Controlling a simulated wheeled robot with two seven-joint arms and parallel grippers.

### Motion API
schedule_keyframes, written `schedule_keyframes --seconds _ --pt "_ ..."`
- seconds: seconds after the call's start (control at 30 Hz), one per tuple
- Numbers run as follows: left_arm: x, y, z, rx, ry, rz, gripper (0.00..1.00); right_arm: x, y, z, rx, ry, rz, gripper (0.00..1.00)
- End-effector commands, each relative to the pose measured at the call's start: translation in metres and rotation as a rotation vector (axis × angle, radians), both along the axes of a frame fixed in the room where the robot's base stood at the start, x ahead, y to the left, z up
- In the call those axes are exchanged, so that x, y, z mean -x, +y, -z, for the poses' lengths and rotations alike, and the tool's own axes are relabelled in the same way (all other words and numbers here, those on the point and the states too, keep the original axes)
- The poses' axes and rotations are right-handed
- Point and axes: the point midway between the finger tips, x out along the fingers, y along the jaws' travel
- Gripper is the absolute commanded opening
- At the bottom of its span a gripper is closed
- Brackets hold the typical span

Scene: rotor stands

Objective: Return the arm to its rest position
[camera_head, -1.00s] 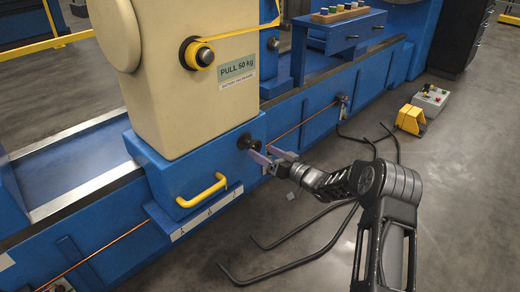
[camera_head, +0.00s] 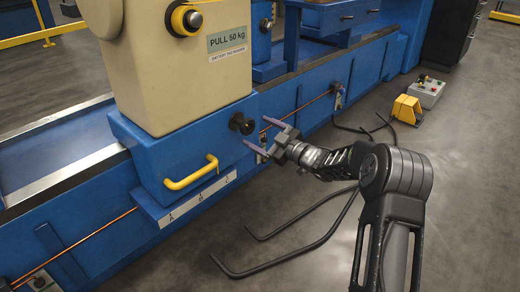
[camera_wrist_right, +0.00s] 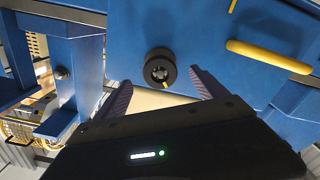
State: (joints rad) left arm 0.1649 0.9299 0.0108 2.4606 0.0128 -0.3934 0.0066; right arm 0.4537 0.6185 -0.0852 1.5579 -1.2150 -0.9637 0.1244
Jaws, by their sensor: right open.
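My right gripper (camera_head: 260,133) is open and empty. It stands in front of the blue stand base (camera_head: 150,155), just right of a round black knob (camera_head: 242,124), with a gap between them. In the right wrist view the knob (camera_wrist_right: 160,70) shows beyond and between the two purple-grey fingers (camera_wrist_right: 162,95), not gripped. My right arm (camera_head: 395,190) reaches in from the lower right of the head view. My left gripper is not in view.
A yellow handle (camera_head: 192,173) sticks out of the base's front. Bent black bars (camera_head: 300,255) lie on the floor below my arm. A yellow pedal guard (camera_head: 407,108) and a control box (camera_head: 428,92) stand at right. Grey floor is clear at far right.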

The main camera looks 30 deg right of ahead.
Motion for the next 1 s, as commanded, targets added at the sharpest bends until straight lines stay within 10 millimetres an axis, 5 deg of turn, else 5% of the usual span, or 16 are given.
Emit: schedule_keyframes --seconds 0.03,0.17,0.4,1.0 --pt "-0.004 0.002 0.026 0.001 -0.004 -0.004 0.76 0.000 0.000 0.013 0.092 -0.040 0.000 0.82" --pt "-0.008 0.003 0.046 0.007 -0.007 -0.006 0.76 0.000 0.000 0.009 0.309 -0.126 0.001 0.82" --pt "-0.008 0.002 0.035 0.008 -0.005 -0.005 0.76 0.000 0.000 -0.001 0.526 -0.208 0.000 0.82" --pt "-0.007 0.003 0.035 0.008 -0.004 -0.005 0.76 -0.015 0.007 -0.001 0.540 -0.216 -0.003 0.82"
